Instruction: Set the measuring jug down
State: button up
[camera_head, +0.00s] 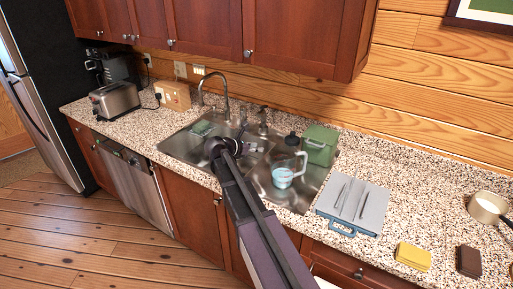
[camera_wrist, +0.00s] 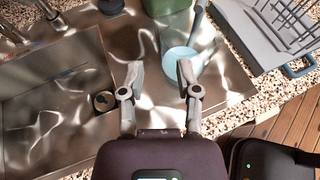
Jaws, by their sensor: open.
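The measuring jug (camera_head: 284,177) is clear with light blue in its lower part. It stands upright on the right-hand steel section of the sink (camera_head: 262,186). In the wrist view the light blue of the jug (camera_wrist: 181,61) shows just beyond my right fingertip, which partly covers it. My gripper (camera_head: 254,150) is open and empty, just left of the jug in the head view. In the wrist view my gripper's fingertips (camera_wrist: 160,70) are spread with bare steel between them. Whether the right finger touches the jug, I cannot tell.
A green container (camera_head: 320,143) stands behind the jug, with a dark round item (camera_head: 292,139) beside it. A grey dish rack (camera_head: 352,203) is to the right. The faucet (camera_head: 226,90) rises behind the sink. A yellow sponge (camera_head: 413,256) and a pot (camera_head: 488,207) are farther right.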

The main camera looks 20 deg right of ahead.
jog(key=shift+s, duration=0.1)
dwell(0.4)
jog(key=s+a+f+m+g+y, duration=0.1)
jog(key=s+a+f+m+y, duration=0.2)
jog(key=s+m, duration=0.4)
jog(key=s+a+f+m+g+y, duration=0.1)
jog(key=s+a+f+m+y, duration=0.3)
jog(key=s, duration=0.5)
jog(key=s+a+f+m+g+y, duration=0.1)
jog(key=s+a+f+m+y, duration=0.3)
jog(key=s+a+m, duration=0.3)
jog(key=s+m+y, duration=0.1)
jog(key=s+m, duration=0.1)
jog(key=m, duration=0.1)
jog(key=shift+f+g+y, duration=0.2)
jog(key=shift+g+y, duration=0.1)
jog(key=shift+y, duration=0.1)
